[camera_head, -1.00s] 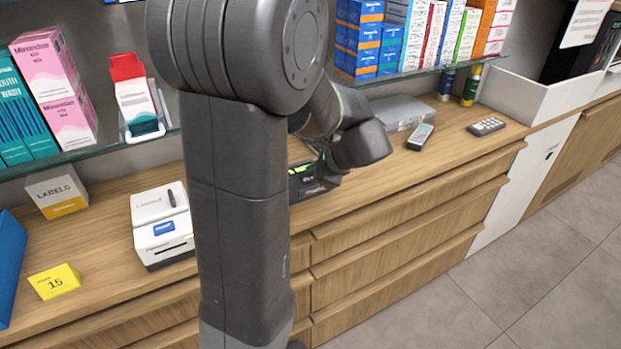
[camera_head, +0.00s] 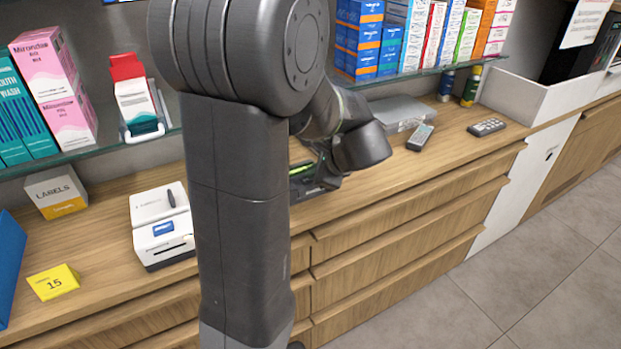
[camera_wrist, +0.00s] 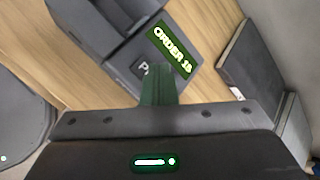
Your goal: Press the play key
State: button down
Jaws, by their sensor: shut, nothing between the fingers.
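In the wrist view my gripper (camera_wrist: 158,85) is shut and empty, its fingertips over a dark device (camera_wrist: 190,25). The device has a lit green display (camera_wrist: 171,50) reading "ORDER 18". Beside the display is a dark key (camera_wrist: 139,67) with a pale letter that looks like "P". The fingers hide the rest of its label, so I cannot tell whether it is the play key or whether the tips touch it. In the head view the device (camera_head: 303,188) sits on the wooden counter, partly behind my arm; the fingertips are hidden there.
A white label printer (camera_head: 160,240) and a yellow "15" block (camera_head: 54,282) stand to the left on the counter. A grey box (camera_head: 400,112), a grey remote (camera_head: 420,137) and a dark remote (camera_head: 487,127) lie to the right. A glass shelf (camera_head: 430,72) overhangs the back.

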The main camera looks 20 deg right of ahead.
jog(key=shift+r+p, duration=0.55)
jog(key=shift+r, duration=0.15)
notch_tip(320, 180, up, 5)
jog(key=p, duration=0.4)
jog(key=shift+a, duration=0.1)
dwell(0.6)
